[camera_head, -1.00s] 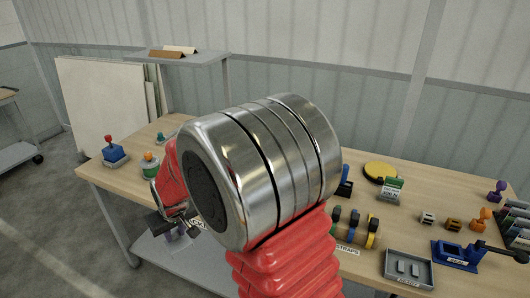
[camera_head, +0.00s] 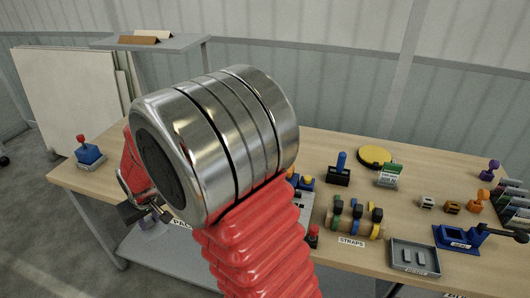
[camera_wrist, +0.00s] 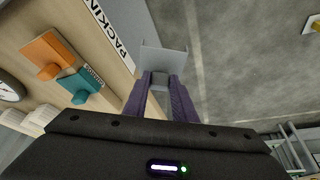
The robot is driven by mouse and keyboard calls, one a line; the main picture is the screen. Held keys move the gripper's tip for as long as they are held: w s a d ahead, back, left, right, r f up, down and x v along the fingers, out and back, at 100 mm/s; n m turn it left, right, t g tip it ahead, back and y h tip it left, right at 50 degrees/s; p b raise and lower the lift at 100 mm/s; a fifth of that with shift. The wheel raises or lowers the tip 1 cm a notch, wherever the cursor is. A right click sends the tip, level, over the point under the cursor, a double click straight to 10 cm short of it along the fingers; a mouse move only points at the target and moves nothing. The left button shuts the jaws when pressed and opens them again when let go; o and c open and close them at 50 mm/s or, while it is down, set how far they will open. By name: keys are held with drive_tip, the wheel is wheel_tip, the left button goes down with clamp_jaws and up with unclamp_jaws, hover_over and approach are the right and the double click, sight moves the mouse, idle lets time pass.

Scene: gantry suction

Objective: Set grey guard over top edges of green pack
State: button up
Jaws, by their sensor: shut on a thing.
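My gripper (camera_wrist: 160,90) is shut on the grey guard (camera_wrist: 163,58), a folded grey plate held by its small block between the purple fingers. In the wrist view the guard hangs beyond the table edge, above the grey floor. In the head view my gripper (camera_head: 152,215) shows low at the left, partly hidden behind my arm, near the table's front edge. A small green-topped block (camera_head: 391,168) stands toward the back of the table; I cannot tell if it is the green pack. No other green pack is clear.
The wooden table (camera_head: 430,185) carries a strap rack (camera_head: 352,228), a grey tray (camera_head: 415,257), a blue sealing tool (camera_head: 460,238) and a yellow disc (camera_head: 374,156). Folded brown and white pieces lie on the rear shelf (camera_head: 185,46).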

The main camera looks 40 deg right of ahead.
drive_tip(key=shift+d, duration=0.15)
drive_tip(key=shift+d+r, duration=0.1)
drive_tip(key=shift+d, duration=0.4)
drive_tip(key=s+d+r+n, duration=0.1)
drive_tip(key=s+d+r, duration=0.3)
drive_tip(key=d, duration=0.7)
drive_tip(key=s+d+r+n+y, duration=0.1)
drive_tip(key=s+d+r, duration=0.3)
drive_tip(key=d, duration=0.7)
drive_tip(key=s+d+r+n+y, duration=0.1)
drive_tip(key=s+d+r+n, duration=0.2)
drive_tip(key=d, duration=0.9)
drive_tip(key=shift+s+r, duration=0.7)
drive_tip(key=shift+s, duration=0.35)
drive_tip(key=shift+f, duration=2.9)
drive_tip(key=shift+f, duration=1.55)
drive_tip(key=o, duration=1.1)
